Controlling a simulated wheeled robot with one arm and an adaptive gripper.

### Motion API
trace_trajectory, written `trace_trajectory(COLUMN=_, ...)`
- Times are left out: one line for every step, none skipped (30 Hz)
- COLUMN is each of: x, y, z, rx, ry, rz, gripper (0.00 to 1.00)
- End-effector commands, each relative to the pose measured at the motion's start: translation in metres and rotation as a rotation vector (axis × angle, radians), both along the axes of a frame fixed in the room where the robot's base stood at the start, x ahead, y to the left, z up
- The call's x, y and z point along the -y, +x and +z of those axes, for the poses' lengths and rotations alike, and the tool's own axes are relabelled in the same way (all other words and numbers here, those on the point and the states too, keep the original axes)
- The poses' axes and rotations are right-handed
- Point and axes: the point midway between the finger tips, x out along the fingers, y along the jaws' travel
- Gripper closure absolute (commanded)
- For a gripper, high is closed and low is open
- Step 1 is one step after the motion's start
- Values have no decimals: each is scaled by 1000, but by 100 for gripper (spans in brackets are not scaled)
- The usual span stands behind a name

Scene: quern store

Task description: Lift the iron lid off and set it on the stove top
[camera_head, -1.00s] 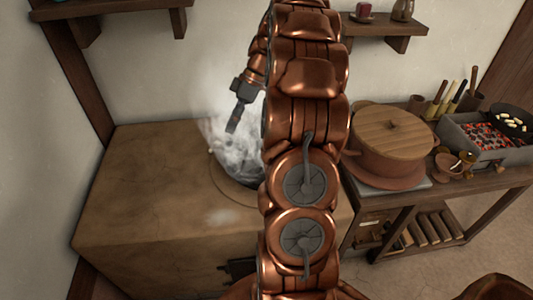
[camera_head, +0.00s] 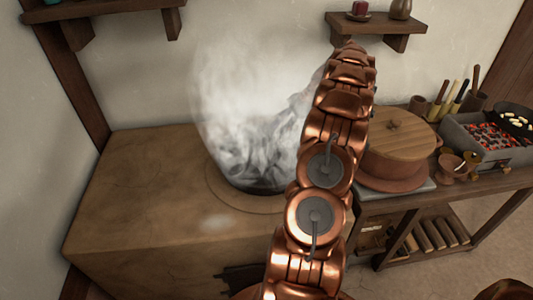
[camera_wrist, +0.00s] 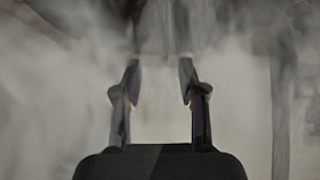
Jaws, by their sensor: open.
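The clay stove top (camera_head: 135,190) is a broad brown block at the left in the head view. A round raised ring (camera_head: 225,192) surrounds its opening, with a dark rim just inside. Thick white steam (camera_head: 235,100) rises from the opening and blurs what is in it. I cannot make out the iron lid in either current view. My gripper (camera_wrist: 160,62) shows in the wrist view, its two dark fingers apart with nothing visible held between them. In the head view my gripper is hidden by the arm or steam.
A wooden-lidded clay pot (camera_head: 395,140) stands on the side table right of the stove. Beyond it are a small cup (camera_head: 450,168) and a brazier of glowing coals (camera_head: 490,137). Wall shelves (camera_head: 375,25) hang behind. The stove top's left side is clear.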

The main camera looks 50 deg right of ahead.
Motion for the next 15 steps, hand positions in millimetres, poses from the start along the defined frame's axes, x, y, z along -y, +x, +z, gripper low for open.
trace_trajectory(x=-3, y=1, z=-3, rx=-2, ry=2, rz=0, gripper=59)
trace_trajectory(x=-5, y=2, z=-4, rx=-2, ry=1, rz=0, gripper=59)
trace_trajectory(x=-7, y=3, z=-7, rx=-3, ry=2, rz=-1, gripper=59)
trace_trajectory(x=-8, y=4, z=-8, rx=-4, ry=1, rz=-1, gripper=59)
trace_trajectory(x=-9, y=5, z=-9, rx=-4, ry=1, rz=-1, gripper=59)
trace_trajectory(x=-11, y=5, z=-11, rx=-4, ry=1, rz=-1, gripper=59)
trace_trajectory(x=-11, y=5, z=-12, rx=-4, ry=1, rz=-1, gripper=59)
trace_trajectory(x=-12, y=6, z=-12, rx=-4, ry=1, rz=-1, gripper=59)
trace_trajectory(x=-14, y=6, z=-13, rx=-4, ry=1, rz=-1, gripper=59)
trace_trajectory(x=-15, y=7, z=-13, rx=-3, ry=2, rz=-1, gripper=59)
trace_trajectory(x=-17, y=8, z=-14, rx=-3, ry=2, rz=-1, gripper=59)
trace_trajectory(x=-20, y=9, z=-16, rx=-3, ry=3, rz=-1, gripper=59)
trace_trajectory(x=-23, y=9, z=-18, rx=-5, ry=3, rz=-1, gripper=59)
trace_trajectory(x=-26, y=10, z=-20, rx=-7, ry=3, rz=-1, gripper=59)
trace_trajectory(x=-29, y=12, z=-22, rx=-6, ry=4, rz=-1, gripper=59)
